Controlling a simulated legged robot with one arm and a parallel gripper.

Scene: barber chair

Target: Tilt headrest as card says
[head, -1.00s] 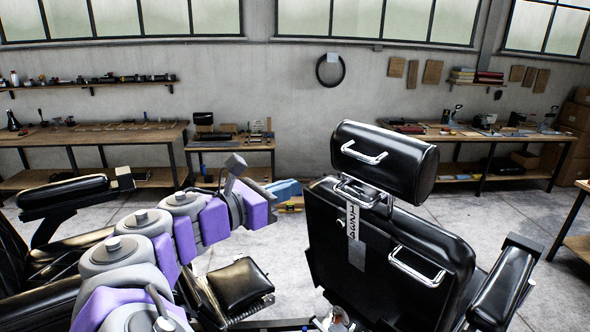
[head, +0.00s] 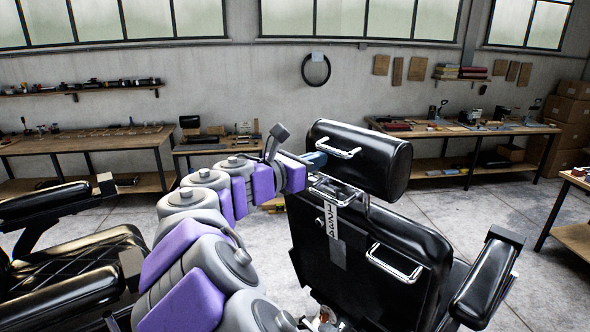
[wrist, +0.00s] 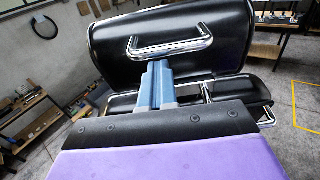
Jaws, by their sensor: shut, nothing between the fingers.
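The black padded headrest (head: 378,163) sits on top of the barber chair's back (head: 395,248), with a chrome handle (head: 332,150) on its rear face. The headrest and its handle (wrist: 170,46) fill the upper wrist view. My gripper (head: 318,158) has blue fingers that are shut and empty. Its tips are at the headrest's rear, just below the handle in the wrist view (wrist: 160,68); I cannot tell whether they touch. A numbered strip (head: 332,228) hangs below the headrest on the chair back. I cannot make out a card's instruction.
A second chrome handle (head: 394,263) is lower on the chair back. An armrest (head: 487,280) stands at right and another black chair (head: 60,250) at left. Workbenches (head: 90,145) line the wall.

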